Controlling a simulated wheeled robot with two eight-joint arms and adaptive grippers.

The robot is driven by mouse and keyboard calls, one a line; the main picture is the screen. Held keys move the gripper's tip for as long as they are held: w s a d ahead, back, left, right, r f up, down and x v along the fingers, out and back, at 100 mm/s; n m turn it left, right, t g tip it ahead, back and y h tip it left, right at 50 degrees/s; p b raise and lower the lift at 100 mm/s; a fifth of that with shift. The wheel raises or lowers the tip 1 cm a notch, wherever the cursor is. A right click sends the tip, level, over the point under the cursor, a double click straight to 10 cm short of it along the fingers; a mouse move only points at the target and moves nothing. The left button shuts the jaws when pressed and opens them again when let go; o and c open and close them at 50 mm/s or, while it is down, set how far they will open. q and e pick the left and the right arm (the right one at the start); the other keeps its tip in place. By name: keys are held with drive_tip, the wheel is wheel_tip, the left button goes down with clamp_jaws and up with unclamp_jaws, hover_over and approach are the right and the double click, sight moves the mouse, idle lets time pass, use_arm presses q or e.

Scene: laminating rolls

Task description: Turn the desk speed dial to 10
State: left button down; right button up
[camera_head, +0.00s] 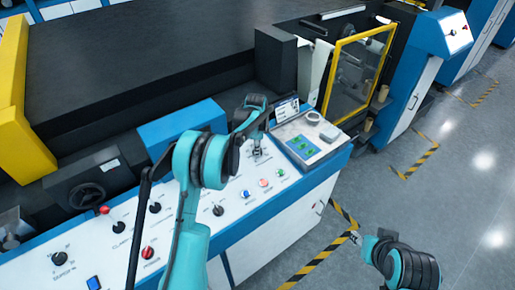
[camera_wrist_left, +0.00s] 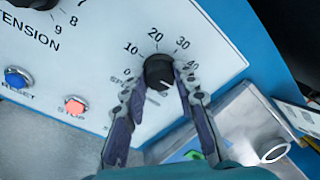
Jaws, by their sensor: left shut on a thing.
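The speed dial (camera_wrist_left: 158,68) is a black round knob on the white sloped panel (camera_head: 190,232), with numbers 10, 20, 30 and 40 printed around it. My left gripper (camera_wrist_left: 160,82) is shut on the dial, one finger at each side of it. A pale mark shows on the dial's lower part; which number it reads is unclear. In the head view my left gripper (camera_head: 257,152) reaches down at the panel's far right part, and it hides the dial there. My right gripper (camera_head: 357,238) hangs over the floor, away from the panel; its fingers are too small to judge.
Reset (camera_wrist_left: 17,77) and stop (camera_wrist_left: 75,105) buttons and the tension knob (camera_wrist_left: 38,2) are near the dial. A yellow-framed guard (camera_head: 333,78) is behind.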

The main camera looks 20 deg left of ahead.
use_arm(q)
drive_tip(key=n+b, duration=0.1)
drive_tip(key=n, duration=0.3)
drive_tip(key=shift+f, duration=0.1)
drive_tip(key=n, duration=0.2)
drive_tip(key=n+b, duration=0.1)
drive_tip(key=n, duration=0.1)
drive_tip(key=shift+s+d+n+t+y, duration=0.1)
drive_tip(key=shift+n+t+y, duration=0.2)
drive_tip(key=shift+n+t, duration=0.1)
drive_tip(key=n, duration=0.3)
drive_tip(key=shift+n, duration=0.3)
drive_tip(key=n+y+b, duration=0.1)
drive_tip(key=n, duration=0.3)
drive_tip(key=shift+d+n, duration=0.1)
drive_tip(key=shift+n, duration=0.2)
drive_tip(key=n, duration=0.4)
drive_tip(key=shift+d+n+y, duration=0.1)
drive_tip(key=shift+n+y, duration=0.2)
drive_tip(key=n, duration=0.4)
drive_tip(key=shift+n, duration=0.3)
drive_tip(key=n, duration=0.4)
drive_tip(key=shift+n+g+y, duration=0.3)
drive_tip(key=shift+g, duration=0.1)
drive_tip(key=shift+w+n+g, duration=0.2)
drive_tip(key=shift+n+g, duration=0.1)
drive_tip(key=shift+n, duration=1.6)
